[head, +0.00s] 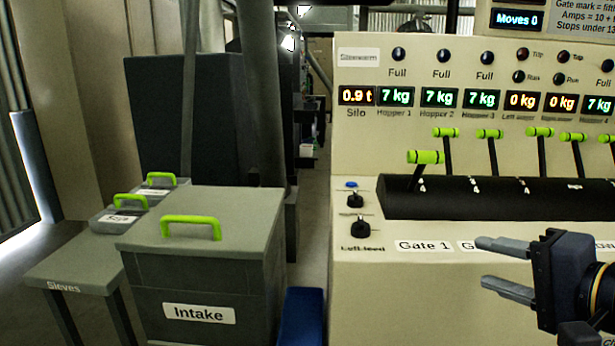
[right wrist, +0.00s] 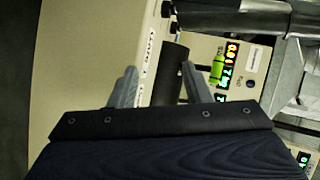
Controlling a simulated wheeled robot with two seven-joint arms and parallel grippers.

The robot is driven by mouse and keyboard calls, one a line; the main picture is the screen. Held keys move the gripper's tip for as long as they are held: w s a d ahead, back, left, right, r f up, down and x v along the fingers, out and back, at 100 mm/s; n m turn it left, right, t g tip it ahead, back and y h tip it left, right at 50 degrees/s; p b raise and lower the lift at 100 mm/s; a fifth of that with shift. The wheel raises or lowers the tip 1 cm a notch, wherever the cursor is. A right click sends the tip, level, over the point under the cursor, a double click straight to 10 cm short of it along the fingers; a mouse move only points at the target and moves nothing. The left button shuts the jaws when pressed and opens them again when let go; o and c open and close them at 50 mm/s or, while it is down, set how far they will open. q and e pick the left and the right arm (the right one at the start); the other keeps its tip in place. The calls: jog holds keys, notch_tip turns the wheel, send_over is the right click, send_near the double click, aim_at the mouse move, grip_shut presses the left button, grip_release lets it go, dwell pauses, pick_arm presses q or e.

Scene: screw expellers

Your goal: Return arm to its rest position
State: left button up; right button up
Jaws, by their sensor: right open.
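My right gripper (head: 508,266) is at the lower right of the head view, in front of the control panel (head: 350,120). Its two grey fingers are apart, point left and hold nothing. They cover part of the gate labels. The right wrist view also shows the spread fingers (right wrist: 157,88), with the black lever housing (right wrist: 171,75) and a green-handled lever (right wrist: 217,70) beyond them. My left gripper is in neither view.
Several green-handled levers (head: 426,157) rise from the black housing (head: 480,198). Two dark knobs (head: 356,199) sit left of it. At left stand the Intake bin (head: 200,270) and the Sieves table (head: 75,268). A narrow aisle (head: 314,225) runs between bin and panel.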

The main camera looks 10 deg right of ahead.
jog(key=s+a+f+n+g, duration=0.2)
jog(key=a+f+n+g, duration=0.15)
jog(key=f, duration=0.45)
jog(key=s+a+f+n+g, duration=0.2)
jog(key=a+f+n, duration=0.3)
jog(key=f, duration=0.4)
jog(key=s+a+f+n+g, duration=0.3)
jog(key=a+f+n, duration=0.15)
jog(key=f, duration=0.35)
notch_tip(320, 180, up, 26)
jog(key=p, duration=2.6)
jog(key=shift+w+r+m+y+p, duration=0.2)
jog(key=shift+w+m+y+p, duration=0.15)
jog(key=shift+m+y+p, duration=0.05)
jog(key=shift+a, duration=0.1)
jog(key=shift+c, duration=0.3)
